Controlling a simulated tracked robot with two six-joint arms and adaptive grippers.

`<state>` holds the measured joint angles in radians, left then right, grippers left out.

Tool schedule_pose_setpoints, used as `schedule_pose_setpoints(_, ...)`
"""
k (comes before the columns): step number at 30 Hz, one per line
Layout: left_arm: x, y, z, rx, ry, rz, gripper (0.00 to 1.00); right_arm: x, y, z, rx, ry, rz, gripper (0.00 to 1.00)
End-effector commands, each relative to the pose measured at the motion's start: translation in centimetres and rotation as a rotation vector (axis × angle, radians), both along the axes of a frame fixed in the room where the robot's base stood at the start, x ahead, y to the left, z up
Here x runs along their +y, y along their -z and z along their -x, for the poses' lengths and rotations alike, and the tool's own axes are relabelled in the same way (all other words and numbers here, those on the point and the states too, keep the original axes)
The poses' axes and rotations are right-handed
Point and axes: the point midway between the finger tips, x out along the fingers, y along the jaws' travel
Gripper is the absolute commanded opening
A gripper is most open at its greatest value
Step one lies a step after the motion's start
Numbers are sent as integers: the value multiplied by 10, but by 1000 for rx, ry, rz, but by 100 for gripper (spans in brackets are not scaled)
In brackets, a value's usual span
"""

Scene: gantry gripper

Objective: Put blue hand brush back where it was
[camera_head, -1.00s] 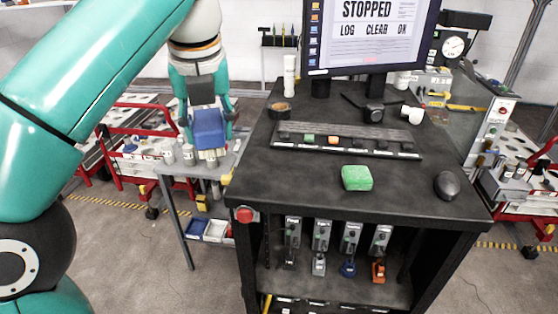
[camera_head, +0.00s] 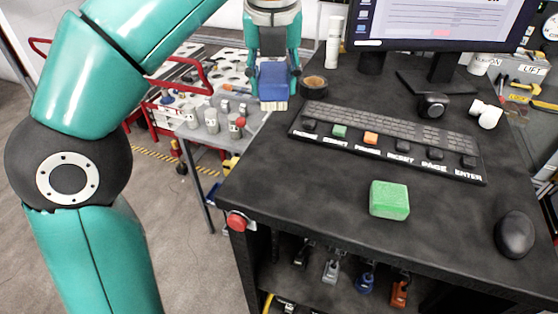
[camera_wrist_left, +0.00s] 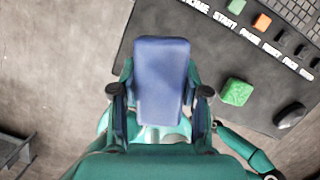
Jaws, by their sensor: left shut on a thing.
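The blue hand brush (camera_head: 272,82) is held in my left gripper (camera_head: 272,72), with its pale bristles pointing down in the head view. The gripper is above the left back edge of the black desk (camera_head: 330,190), beside the dark round tub. In the left wrist view the brush (camera_wrist_left: 161,80) shows its smooth blue back between the two fingers of my left gripper (camera_wrist_left: 160,95). The fingers close on its sides. My right gripper is not seen in the head view.
A keyboard (camera_head: 385,138), a green sponge (camera_head: 389,200), a black mouse (camera_head: 515,234) and a monitor (camera_head: 440,22) are on the desk. A white bottle (camera_head: 334,42) and the dark tub (camera_head: 314,87) stand close to the gripper. A red button (camera_head: 237,221) juts from the desk's front left corner.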

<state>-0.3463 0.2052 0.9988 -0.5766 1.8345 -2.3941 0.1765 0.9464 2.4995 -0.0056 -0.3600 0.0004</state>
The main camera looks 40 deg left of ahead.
Motion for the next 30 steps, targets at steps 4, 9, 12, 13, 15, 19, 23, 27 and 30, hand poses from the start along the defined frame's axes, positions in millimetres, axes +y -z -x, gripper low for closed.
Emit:
schedule_pose_setpoints(4, 1, 48, 0, 4, 1, -2, 8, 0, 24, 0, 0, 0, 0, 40)
schedule_pose_setpoints(9, 0, 91, 1, 5, 0, -2, 8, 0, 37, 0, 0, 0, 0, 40)
schedule_pose_setpoints(12, 0, 110, 0, 4, 0, -1, 8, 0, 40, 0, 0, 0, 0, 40)
schedule_pose_setpoints(13, 0, 114, 0, 3, 0, -1, 8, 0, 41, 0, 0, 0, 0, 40)
schedule_pose_setpoints(15, 0, 122, 0, 2, -2, -1, 8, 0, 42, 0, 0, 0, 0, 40)
schedule_pose_setpoints(19, 0, 129, -1, 0, -1, -1, 8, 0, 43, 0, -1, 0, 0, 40)
schedule_pose_setpoints(23, 0, 144, 0, 2, -1, -1, 8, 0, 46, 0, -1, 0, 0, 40)
schedule_pose_setpoints(27, 1, 162, 0, 2, -2, -2, 8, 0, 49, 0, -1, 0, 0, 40)
schedule_pose_setpoints(30, 0, 166, 0, 0, -1, -1, 8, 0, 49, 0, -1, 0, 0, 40)
